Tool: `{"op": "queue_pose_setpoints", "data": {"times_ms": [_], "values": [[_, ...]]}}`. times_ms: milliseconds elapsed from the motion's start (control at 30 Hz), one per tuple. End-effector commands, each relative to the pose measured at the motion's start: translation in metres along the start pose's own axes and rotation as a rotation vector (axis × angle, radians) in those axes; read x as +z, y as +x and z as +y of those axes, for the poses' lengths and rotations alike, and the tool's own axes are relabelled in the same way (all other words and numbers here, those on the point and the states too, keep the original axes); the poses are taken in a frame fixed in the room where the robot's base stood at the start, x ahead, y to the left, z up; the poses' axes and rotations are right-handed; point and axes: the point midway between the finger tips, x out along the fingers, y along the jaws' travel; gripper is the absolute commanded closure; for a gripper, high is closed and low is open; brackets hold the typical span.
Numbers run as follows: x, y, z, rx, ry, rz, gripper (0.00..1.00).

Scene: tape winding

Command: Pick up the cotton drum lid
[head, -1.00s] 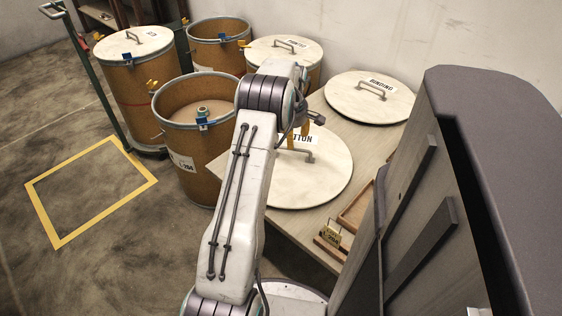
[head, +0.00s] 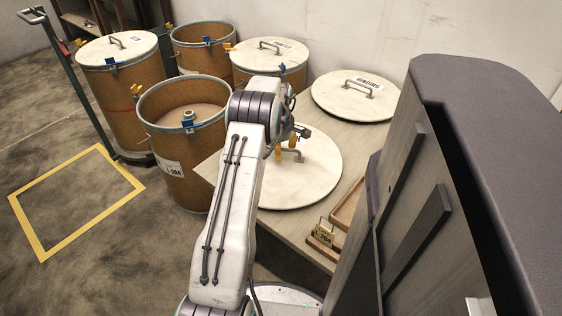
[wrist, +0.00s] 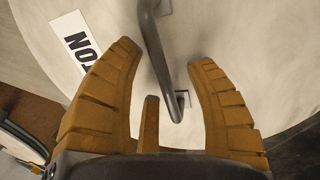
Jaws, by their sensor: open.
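The cotton drum lid (head: 312,180) is a round pale disc with a bent metal handle, lying flat on the wooden table. My gripper (head: 290,148) is above it, near the handle, and hides its label in the head view. In the wrist view the open orange fingers (wrist: 168,75) stand on either side of the lid's grey handle (wrist: 157,50), apart from it. Part of the lid's label (wrist: 78,45), reading "TON", shows at the upper left there. An open drum (head: 172,160) with a white tag stands left of my arm.
A second lid marked "BINDING" (head: 372,108) lies at the table's back. Two lidded drums (head: 125,85) (head: 262,70) and another open drum (head: 205,60) stand behind. A tall grey cabinet (head: 450,170) blocks the right.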

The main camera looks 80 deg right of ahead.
Motion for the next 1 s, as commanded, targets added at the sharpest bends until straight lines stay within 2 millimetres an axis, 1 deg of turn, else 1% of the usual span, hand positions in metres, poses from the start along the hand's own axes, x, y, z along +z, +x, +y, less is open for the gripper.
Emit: {"op": "queue_pose_setpoints", "data": {"times_ms": [33,67,533,567,1000], "values": [[0.0000,-0.0002,0.0000,0.000,0.000,0.000,0.54],[0.0000,-0.0002,0.0000,0.000,0.000,0.000,0.57],[0.0000,-0.0004,0.0000,0.000,0.000,0.000,0.99],[0.0000,-0.0004,0.0000,0.000,0.000,0.000,1.00],[0.0000,-0.0029,0.0019,0.005,0.000,0.000,1.00]]}}
